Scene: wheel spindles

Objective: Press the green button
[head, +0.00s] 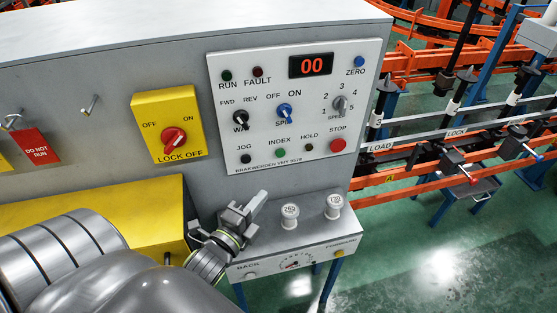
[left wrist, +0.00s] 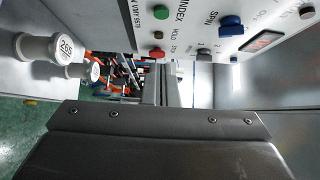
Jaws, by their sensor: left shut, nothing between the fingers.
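The green button (head: 280,153) is a small round one under the INDEX label on the grey control panel (head: 310,122). In the left wrist view the green button (left wrist: 161,12) shows at the top, above the small HOLD light and the red STOP button (left wrist: 156,53). My left gripper (head: 254,203) is below and slightly left of the green button in the head view, over the left part of the small ledge. It is shut and empty, apart from the button. Its closed fingers (left wrist: 161,88) point away from the wrist camera. My right gripper is not in view.
A black JOG button (head: 246,158) and the red STOP button (head: 337,145) flank the green one. Two white knobs, one marked 265 (head: 290,215) and one at right (head: 334,206), stand on the ledge. A yellow lock-off switch box (head: 169,125) is at left.

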